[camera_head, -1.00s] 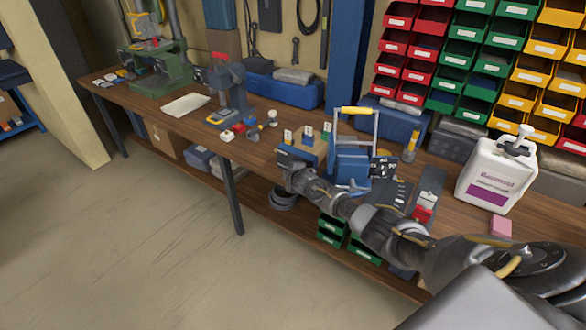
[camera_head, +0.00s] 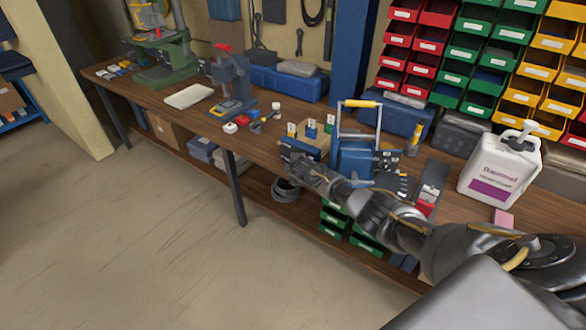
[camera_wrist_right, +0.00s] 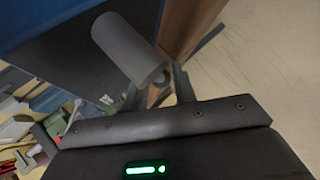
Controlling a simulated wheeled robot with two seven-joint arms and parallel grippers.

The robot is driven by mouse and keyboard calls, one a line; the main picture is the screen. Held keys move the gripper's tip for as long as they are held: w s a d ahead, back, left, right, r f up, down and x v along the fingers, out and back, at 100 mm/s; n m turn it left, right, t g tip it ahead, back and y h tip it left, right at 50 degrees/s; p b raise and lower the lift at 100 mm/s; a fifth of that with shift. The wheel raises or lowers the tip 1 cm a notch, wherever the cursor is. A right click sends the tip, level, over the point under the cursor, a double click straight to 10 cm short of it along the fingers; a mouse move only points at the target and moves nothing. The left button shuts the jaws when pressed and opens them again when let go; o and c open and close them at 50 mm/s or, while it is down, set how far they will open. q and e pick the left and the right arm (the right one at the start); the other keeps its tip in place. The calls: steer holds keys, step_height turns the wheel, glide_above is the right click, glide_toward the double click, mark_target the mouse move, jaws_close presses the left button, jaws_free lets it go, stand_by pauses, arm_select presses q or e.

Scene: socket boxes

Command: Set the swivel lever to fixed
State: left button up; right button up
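A blue unit (camera_head: 355,160) with a tall grey frame and yellow handle stands near the bench's front edge in the head view. My right gripper (camera_head: 295,158) is in front of its left side, its fingers too small to make out there. In the right wrist view my right gripper (camera_wrist_right: 156,93) has its two dark fingers apart with a gap between them. My left gripper is not in view.
Coloured bins (camera_head: 470,50) line the back wall. Open floor (camera_head: 130,230) lies in front of the bench.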

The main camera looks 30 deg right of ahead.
steer(key=shift+o, duration=0.3)
steer(key=v, duration=1)
steer(key=shift+s+r+p, duration=0.25)
steer(key=shift+s+p, duration=0.05)
steer(key=shift+p, duration=0.05)
steer(key=s+a+f+m+g+y+b, duration=0.1)
steer(key=s+f+m, duration=0.1)
steer(key=s+f, duration=0.8)
steer(key=s+a+f+m+g+b, duration=0.15)
steer(key=s+f, duration=0.35)
steer(key=f, duration=0.8)
steer(key=s+a+f+m+g+y, duration=0.1)
steer(key=s+f+m+g, duration=0.1)
steer(key=s+f, duration=0.8)
steer(key=s+a+f+m+g, duration=0.1)
steer(key=s+f, duration=0.5)
steer(key=s, duration=0.6)
steer(key=s+a+f+m+g+b, duration=0.1)
steer(key=s+f, duration=0.4)
steer(key=s, duration=0.7)
steer(key=s+a+f+m+g, duration=0.2)
steer(key=s+a+f, duration=0.3)
steer(key=s, duration=0.7)
steer(key=shift+f+m+y, duration=0.4)
steer(key=shift+f+m, duration=0.05)
steer(key=shift+f, duration=0.4)
steer(key=shift+a, duration=0.1)
